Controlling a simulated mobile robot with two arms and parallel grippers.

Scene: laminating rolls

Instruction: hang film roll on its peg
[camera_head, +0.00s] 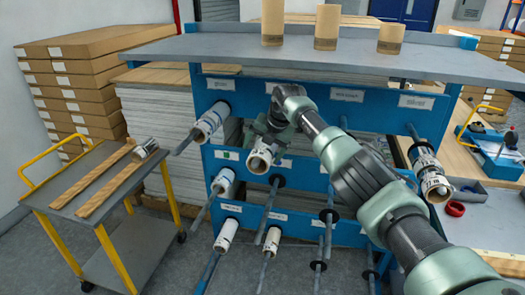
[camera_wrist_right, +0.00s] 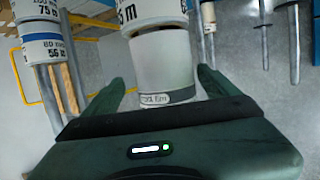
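My right gripper (camera_head: 258,136) is at the rack's middle with its arm reaching in from the lower right. It is closed around a white film roll (camera_head: 262,158), whose open end faces the head camera; no peg shows out of that end. In the right wrist view, the fingers of my right gripper (camera_wrist_right: 167,82) flank the pale roll (camera_wrist_right: 165,65), which carries printed bands. An empty dark peg (camera_head: 269,205) sticks out of the blue rack (camera_head: 240,160) below the roll. More bare pegs (camera_head: 330,210) are to its right. My left gripper is not in view.
Other rolls hang on pegs at the left (camera_head: 210,122), lower middle (camera_head: 272,239) and right (camera_head: 430,175). Cardboard tubes (camera_head: 326,28) stand on the grey top shelf (camera_head: 225,48). A cart (camera_head: 75,195) is at left, a workbench (camera_head: 490,225) at right.

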